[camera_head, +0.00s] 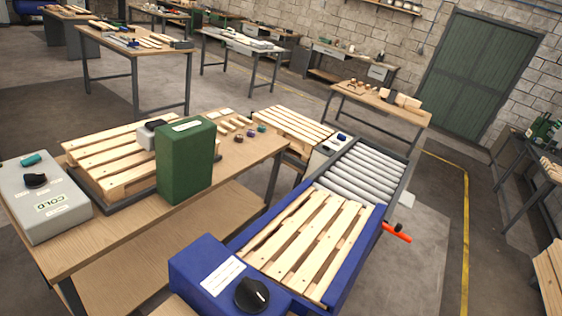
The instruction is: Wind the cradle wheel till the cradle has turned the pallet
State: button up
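A wooden pallet (312,241) lies flat in a blue frame (352,262), which looks like the cradle. A blue box (203,268) with a white label stands at the frame's near end. A black round knob (252,294) with a pale mark sits on this box; I cannot tell whether it is the cradle wheel. A red-orange handle (396,232) sticks out from the frame's right side. My gripper is not in view, so its state does not show.
A roller conveyor (365,172) joins the frame's far end, with another pallet (292,127) beyond. On the left bench (110,251) are a grey box (48,215) with a black knob, a pallet (105,165) and a green block (186,165). Floor right of the frame is clear.

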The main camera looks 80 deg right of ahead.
aim_at(251, 296)
jog(key=k, duration=0.8)
jog(key=z, duration=1.2)
jog(key=i, duration=0.95)
